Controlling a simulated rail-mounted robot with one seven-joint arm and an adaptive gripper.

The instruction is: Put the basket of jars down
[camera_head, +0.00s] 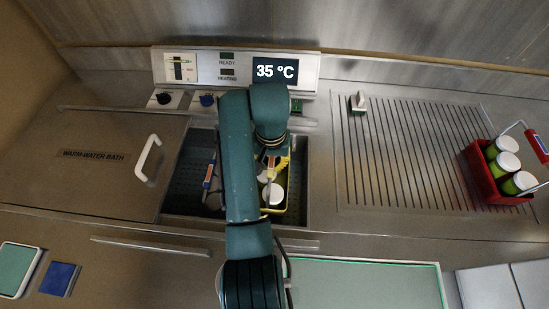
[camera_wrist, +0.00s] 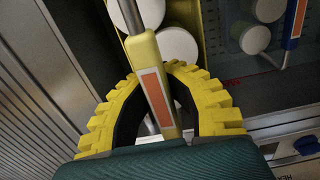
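The yellow basket (camera_head: 288,180) holds white-lidded jars (camera_head: 272,195) and hangs or stands in the right part of the open bath (camera_head: 298,208). My arm covers part of it. In the wrist view, my gripper (camera_wrist: 155,78) has its yellow fingers closed around the basket's handle (camera_wrist: 155,95), a yellow grip with an orange label. Jar lids (camera_wrist: 177,46) and the yellow basket wall (camera_wrist: 202,30) show beyond the fingertips. The basket's bottom is hidden, so I cannot tell whether it touches the bath floor. My gripper also shows in the head view (camera_head: 270,168).
Another basket with a blue-and-orange handle (camera_head: 209,172) is in the bath's left part; its jars (camera_wrist: 255,38) look submerged. The bath lid (camera_head: 110,165) lies left of the opening. A red jar basket (camera_head: 482,175) stands on the ribbed drainboard (camera_head: 400,150). The control panel (camera_head: 235,68) reads 35 °C.

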